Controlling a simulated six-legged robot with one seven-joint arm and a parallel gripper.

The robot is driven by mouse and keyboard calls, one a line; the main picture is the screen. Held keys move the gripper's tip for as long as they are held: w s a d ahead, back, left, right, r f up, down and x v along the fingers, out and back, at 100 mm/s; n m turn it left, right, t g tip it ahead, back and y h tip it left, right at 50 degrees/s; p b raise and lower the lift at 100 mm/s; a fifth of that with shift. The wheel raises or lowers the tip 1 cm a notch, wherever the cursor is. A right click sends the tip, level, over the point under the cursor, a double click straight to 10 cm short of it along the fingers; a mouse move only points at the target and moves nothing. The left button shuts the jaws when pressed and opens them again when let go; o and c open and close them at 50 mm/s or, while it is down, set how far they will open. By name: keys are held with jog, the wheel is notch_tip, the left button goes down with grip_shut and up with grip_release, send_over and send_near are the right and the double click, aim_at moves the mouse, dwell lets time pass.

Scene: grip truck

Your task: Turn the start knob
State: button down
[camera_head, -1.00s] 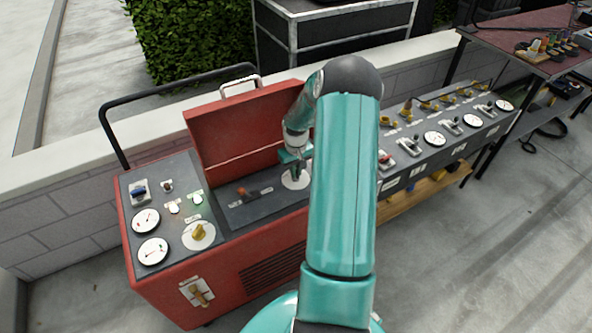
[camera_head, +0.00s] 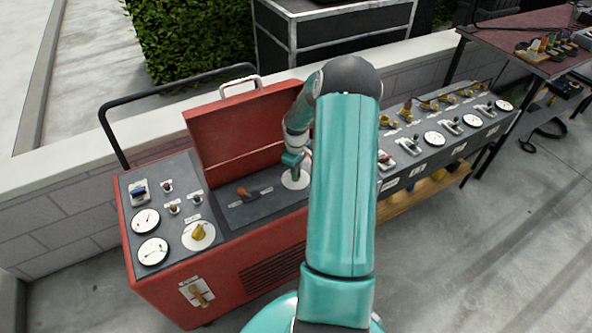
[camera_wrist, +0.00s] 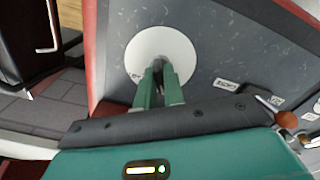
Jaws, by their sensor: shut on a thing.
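The start knob, as I take it, stands on a round white dial plate (camera_wrist: 150,48) on the dark panel inside the red machine's open lid. The dial plate also shows in the head view (camera_head: 297,183), partly behind my gripper. My gripper (camera_wrist: 160,72) points at the dial, and its two green fingers are shut on a small dark knob (camera_wrist: 158,66) at its middle. The fingers hide most of the knob, so its angle is hard to tell. In the head view my gripper (camera_head: 293,168) is over the same dial.
The red machine (camera_head: 250,265) has an open lid (camera_head: 235,125) behind the dial. Gauges (camera_head: 146,222), small lamps and a yellow knob (camera_head: 199,233) are on the left panel. A long console (camera_head: 445,140) stands right.

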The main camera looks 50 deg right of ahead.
jog(key=shift+n, duration=1.2)
jog(key=c, duration=1.5)
grip_release()
notch_tip(320, 180, up, 14)
